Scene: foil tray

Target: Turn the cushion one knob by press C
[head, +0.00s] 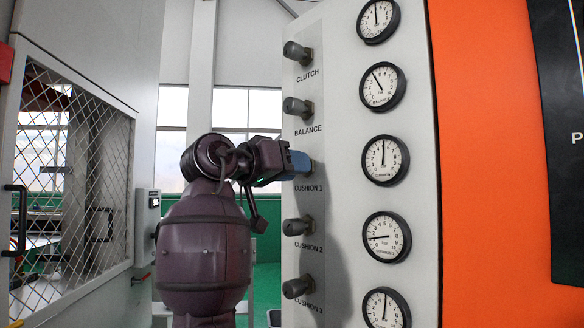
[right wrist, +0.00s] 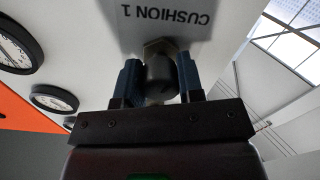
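The cushion 1 knob (right wrist: 160,76) is a dark round knob on the light panel, under the upside-down "CUSHION 1" label in the right wrist view. My right gripper (right wrist: 161,82) has its blue fingers on both sides of this knob, close against it, and looks shut on it. In the head view my right gripper (head: 300,163) reaches the panel just above the "CUSHION 1" label and hides most of the knob. The cushion 1 gauge (head: 385,160) sits to the right, its needle pointing nearly straight up. My left gripper is not in view.
The clutch knob (head: 298,53) and balance knob (head: 298,107) are above; the cushion 2 knob (head: 298,226) and cushion 3 knob (head: 298,287) are below. Several round gauges line the panel (head: 335,120). A mesh guard (head: 75,190) stands at the left.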

